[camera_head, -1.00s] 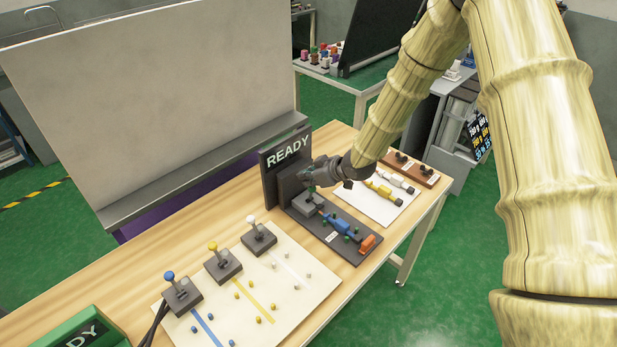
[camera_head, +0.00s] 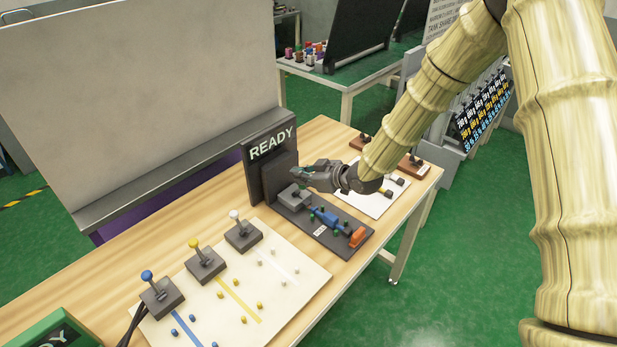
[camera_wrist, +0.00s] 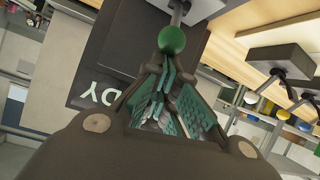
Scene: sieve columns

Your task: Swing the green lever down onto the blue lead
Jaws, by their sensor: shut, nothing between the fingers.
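The green lever's ball knob (camera_wrist: 172,40) shows in the wrist view on a short metal stem, just beyond my fingertips. I cannot tell whether they touch it. My gripper (camera_wrist: 168,68) is shut and empty, its dark green finger pads together. In the head view my gripper (camera_head: 298,173) is above the grey lever base (camera_head: 293,196), in front of the READY panel; it hides most of the lever there. The blue lead (camera_head: 325,217) lies on the dark board (camera_head: 294,216), right of and nearer than the base.
A cream board (camera_head: 290,290) to the left carries blue, yellow and white-knobbed levers. A white board (camera_head: 377,205) is to the right. The READY panel (camera_head: 255,180) stands close behind my gripper.

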